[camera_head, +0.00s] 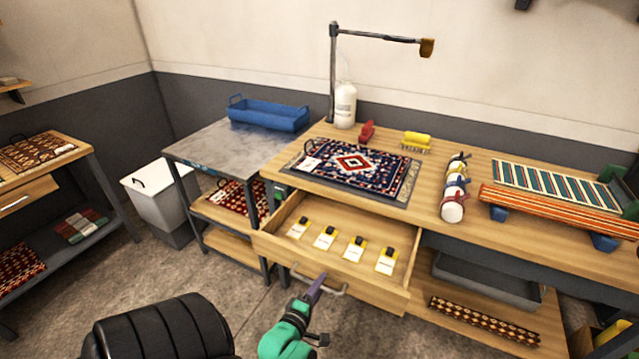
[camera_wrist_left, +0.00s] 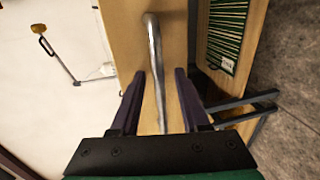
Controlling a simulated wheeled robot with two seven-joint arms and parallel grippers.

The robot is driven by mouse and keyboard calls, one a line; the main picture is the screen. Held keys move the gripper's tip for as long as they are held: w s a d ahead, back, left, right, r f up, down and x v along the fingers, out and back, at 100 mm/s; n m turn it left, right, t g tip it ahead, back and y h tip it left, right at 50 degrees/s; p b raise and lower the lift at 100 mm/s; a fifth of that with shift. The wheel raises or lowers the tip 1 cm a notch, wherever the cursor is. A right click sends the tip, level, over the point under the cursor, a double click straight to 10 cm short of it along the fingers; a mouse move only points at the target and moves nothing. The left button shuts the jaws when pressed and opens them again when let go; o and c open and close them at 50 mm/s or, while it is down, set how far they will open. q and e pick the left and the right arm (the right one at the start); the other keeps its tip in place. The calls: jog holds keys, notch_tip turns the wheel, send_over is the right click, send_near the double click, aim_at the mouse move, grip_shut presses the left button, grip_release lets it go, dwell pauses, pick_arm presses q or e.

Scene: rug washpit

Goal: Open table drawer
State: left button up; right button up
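The table drawer (camera_head: 338,261) of the wooden workbench is pulled out, its inside showing in the head view. Several white cards with yellow and black tops lie in it. Its metal bar handle (camera_head: 320,287) is on the front face. My left gripper (camera_head: 318,283) is at this handle. In the left wrist view the handle (camera_wrist_left: 156,70) runs between the two purple fingers of my left gripper (camera_wrist_left: 160,75). The fingers are apart, with a gap on each side of the bar. My right gripper is not in view.
A grey metal table (camera_head: 205,150) with a blue tray (camera_head: 268,115) stands to the left.

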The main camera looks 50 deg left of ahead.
pick_arm(q)
jog(key=v, duration=1.4)
jog(key=shift+s+d+b, duration=0.15)
jog(key=shift+s+b, duration=0.05)
jog(key=shift+b, duration=0.1)
